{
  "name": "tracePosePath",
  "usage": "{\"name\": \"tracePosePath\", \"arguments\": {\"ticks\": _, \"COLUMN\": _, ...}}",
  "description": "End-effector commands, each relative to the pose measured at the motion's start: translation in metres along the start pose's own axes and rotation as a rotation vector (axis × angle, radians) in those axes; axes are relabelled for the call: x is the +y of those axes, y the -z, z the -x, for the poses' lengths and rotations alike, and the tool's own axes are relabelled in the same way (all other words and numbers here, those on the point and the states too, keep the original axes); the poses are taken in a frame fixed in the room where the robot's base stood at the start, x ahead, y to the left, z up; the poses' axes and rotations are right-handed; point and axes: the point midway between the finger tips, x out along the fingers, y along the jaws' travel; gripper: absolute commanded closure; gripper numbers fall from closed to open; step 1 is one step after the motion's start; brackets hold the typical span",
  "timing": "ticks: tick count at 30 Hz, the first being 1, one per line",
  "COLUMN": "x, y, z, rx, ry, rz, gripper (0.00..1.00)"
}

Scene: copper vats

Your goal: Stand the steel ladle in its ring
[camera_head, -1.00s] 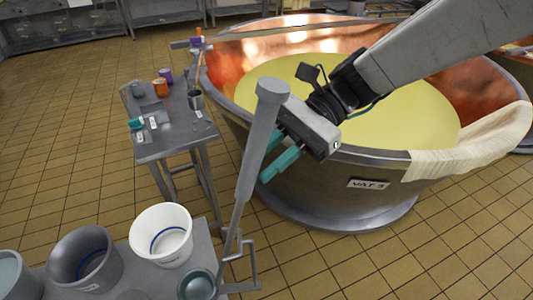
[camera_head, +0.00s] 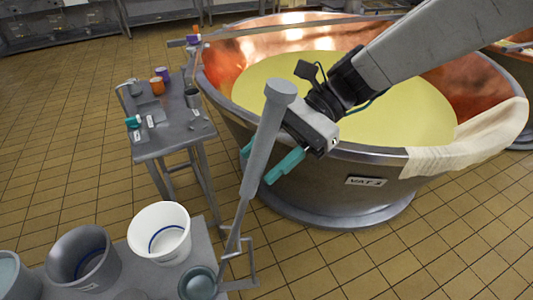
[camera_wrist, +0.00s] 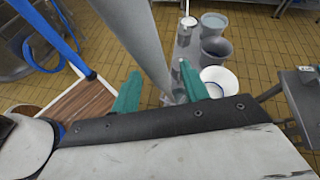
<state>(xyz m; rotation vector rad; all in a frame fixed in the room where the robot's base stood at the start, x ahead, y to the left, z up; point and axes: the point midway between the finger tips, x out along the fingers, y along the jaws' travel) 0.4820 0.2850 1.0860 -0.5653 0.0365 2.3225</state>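The steel ladle (camera_head: 262,150) has a long grey handle with a knob on top. It stands steeply, leaning right in the head view. A thin metal bracket (camera_head: 240,268), seemingly the ring holder, is beside the lower shaft. I cannot tell whether the ring encloses the shaft. My gripper (camera_head: 267,160) has its teal fingers apart, one on each side of the handle. In the wrist view the handle (camera_wrist: 140,40) passes between the spread fingers (camera_wrist: 160,90), with gaps visible.
Buckets stand on the front bench: a white one (camera_head: 160,233) and a grey one (camera_head: 84,258). A side table (camera_head: 175,140) holds small cups and tools. The copper vat (camera_head: 340,190) with yellow contents stands behind my gripper. Tiled floor is free at the lower right.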

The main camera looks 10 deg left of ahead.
Motion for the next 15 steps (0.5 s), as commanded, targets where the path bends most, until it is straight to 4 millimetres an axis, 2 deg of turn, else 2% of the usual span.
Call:
{"name": "tracePosePath", "arguments": {"ticks": 9, "x": 0.0, "y": 0.0, "z": 0.002, "rx": 0.001, "ry": 0.0, "rz": -0.001, "gripper": 0.52}}
{"name": "tracePosePath", "arguments": {"ticks": 15, "x": -0.001, "y": 0.001, "z": 0.028, "rx": 0.002, "ry": 0.005, "rz": -0.001, "gripper": 0.52}}
